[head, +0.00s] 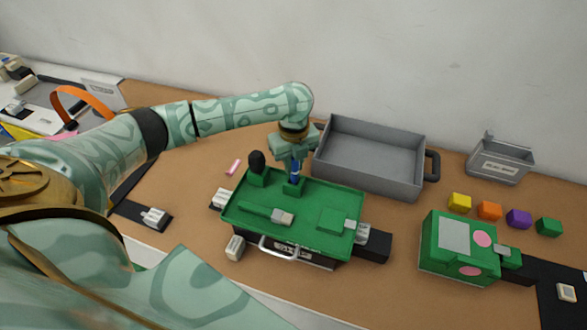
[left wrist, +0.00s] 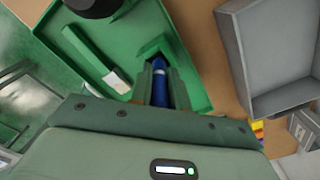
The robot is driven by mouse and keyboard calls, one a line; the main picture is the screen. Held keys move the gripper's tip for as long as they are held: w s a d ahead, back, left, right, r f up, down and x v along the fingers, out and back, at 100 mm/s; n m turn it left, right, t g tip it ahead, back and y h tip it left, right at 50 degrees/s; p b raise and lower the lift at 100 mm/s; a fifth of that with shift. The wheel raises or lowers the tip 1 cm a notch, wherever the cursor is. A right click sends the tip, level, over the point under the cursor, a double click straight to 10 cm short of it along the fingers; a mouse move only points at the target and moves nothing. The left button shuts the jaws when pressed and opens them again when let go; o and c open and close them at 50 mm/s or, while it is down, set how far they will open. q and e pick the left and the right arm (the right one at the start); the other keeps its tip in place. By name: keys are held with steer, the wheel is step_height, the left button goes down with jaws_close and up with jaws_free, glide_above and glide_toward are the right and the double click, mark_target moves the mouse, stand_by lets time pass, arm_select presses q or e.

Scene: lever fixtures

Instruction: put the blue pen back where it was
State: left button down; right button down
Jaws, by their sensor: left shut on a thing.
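The blue pen (head: 295,171) stands roughly upright, held from above by my left gripper (head: 294,153). My left gripper is shut on its upper part. The pen's lower end is at the small green holder (head: 292,188) on the back part of the green tray (head: 310,204). In the left wrist view the blue pen (left wrist: 158,72) points into the opening of the green holder (left wrist: 156,48). I cannot tell how deep it sits. My right gripper is out of view.
A black-topped item (head: 256,160) stands in another green holder just left of the pen. A grey bin (head: 372,162) is close behind right. A green box (head: 455,262) and several coloured cubes (head: 489,210) are further right. A pink stick (head: 233,167) lies left.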

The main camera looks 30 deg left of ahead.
arm_select(q)
step_height(320, 180, down, 2)
steer(key=shift+r, duration=0.1)
steer(key=c, duration=1.3)
jaws_free()
steer(key=shift+c, duration=0.2)
step_height(320, 180, up, 12)
steer(key=p, duration=0.4)
steer(key=shift+s, duration=0.1)
